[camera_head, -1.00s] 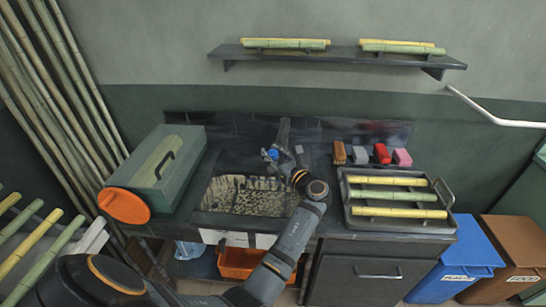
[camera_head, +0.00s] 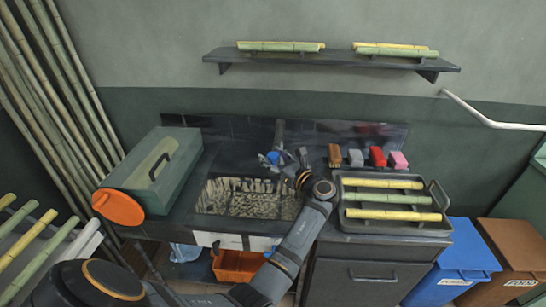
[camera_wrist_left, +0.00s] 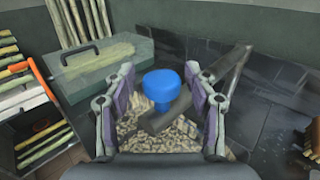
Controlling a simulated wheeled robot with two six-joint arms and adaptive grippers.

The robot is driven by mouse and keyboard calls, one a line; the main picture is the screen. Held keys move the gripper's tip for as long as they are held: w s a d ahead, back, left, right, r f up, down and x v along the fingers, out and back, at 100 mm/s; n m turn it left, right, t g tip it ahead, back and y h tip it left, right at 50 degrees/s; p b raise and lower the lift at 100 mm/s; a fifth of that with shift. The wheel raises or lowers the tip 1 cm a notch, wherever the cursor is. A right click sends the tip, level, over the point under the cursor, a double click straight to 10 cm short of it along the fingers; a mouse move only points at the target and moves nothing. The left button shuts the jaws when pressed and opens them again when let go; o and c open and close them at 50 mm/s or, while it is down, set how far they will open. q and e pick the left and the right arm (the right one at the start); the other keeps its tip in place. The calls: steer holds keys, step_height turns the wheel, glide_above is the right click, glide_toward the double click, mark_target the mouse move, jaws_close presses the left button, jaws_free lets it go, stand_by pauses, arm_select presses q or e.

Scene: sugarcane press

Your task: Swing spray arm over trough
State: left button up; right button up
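The trough (camera_head: 250,204) is a dark basin with a speckled inside, set in the counter. It also shows in the wrist view (camera_wrist_left: 150,137). The spray arm (camera_head: 279,132) is a dark bar at the back of the trough; in the wrist view (camera_wrist_left: 236,72) it slants down toward the trough. A blue knob (camera_head: 272,157) sits at its near end and shows large in the wrist view (camera_wrist_left: 162,86). My left gripper (camera_head: 285,160) is open, its fingers (camera_wrist_left: 160,100) on either side of the knob with gaps. My right gripper is not in view.
A green box (camera_head: 155,170) with an orange disc (camera_head: 118,207) stands left of the trough. A shelf (camera_head: 330,58) is above. Blue (camera_head: 461,260) and brown (camera_head: 512,262) bins stand at right.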

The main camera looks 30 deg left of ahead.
arm_select(q)
steer(key=shift+r, duration=0.1)
step_height(320, 180, up, 10)
steer(key=shift+f, duration=0.1)
stand_by(0.3)
stand_by(0.4)
